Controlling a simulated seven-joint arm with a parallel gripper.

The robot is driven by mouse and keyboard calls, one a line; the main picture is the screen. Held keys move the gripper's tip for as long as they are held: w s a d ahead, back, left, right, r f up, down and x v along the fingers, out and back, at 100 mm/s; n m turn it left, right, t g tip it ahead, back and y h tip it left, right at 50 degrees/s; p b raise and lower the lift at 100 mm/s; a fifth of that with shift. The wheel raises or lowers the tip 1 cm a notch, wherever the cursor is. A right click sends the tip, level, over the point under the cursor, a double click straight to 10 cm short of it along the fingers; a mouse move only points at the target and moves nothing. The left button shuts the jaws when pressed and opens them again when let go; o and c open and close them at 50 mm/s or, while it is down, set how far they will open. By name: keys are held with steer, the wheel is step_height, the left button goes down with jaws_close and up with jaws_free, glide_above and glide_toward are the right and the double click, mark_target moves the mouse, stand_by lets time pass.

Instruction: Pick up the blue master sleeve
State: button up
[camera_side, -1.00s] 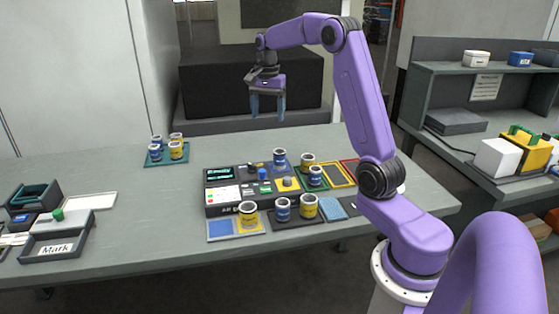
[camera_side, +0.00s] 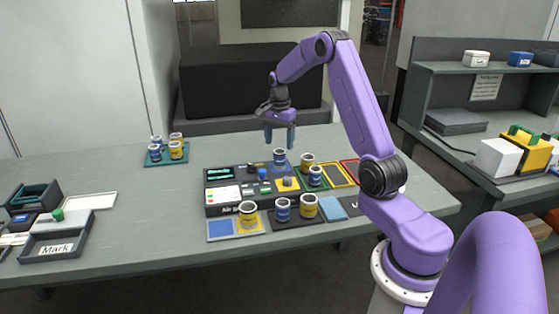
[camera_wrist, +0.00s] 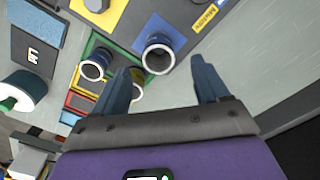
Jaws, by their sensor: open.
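A blue sleeve with a white rim (camera_side: 279,157) stands upright on a blue pad at the back of the console; I take it for the blue master sleeve. In the wrist view a sleeve on a blue square (camera_wrist: 158,58), near a yellow label whose text is hard to read, appears to be the same one. My gripper (camera_side: 280,144) is open and empty, pointing down just above this sleeve. Other blue sleeves stand at the front mat (camera_side: 283,209) and on the right frame (camera_side: 316,176).
Yellow sleeves stand close by at the back right (camera_side: 307,161) and in front (camera_side: 308,206), with another on a yellow pad (camera_side: 248,212). The console (camera_side: 222,195) has buttons and a display. A teal tray (camera_side: 153,161) holds several sleeves. The table's left middle is clear.

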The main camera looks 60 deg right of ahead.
mark_target(279, 155)
steer(key=shift+f, duration=3.05)
steer(key=c, duration=1.3)
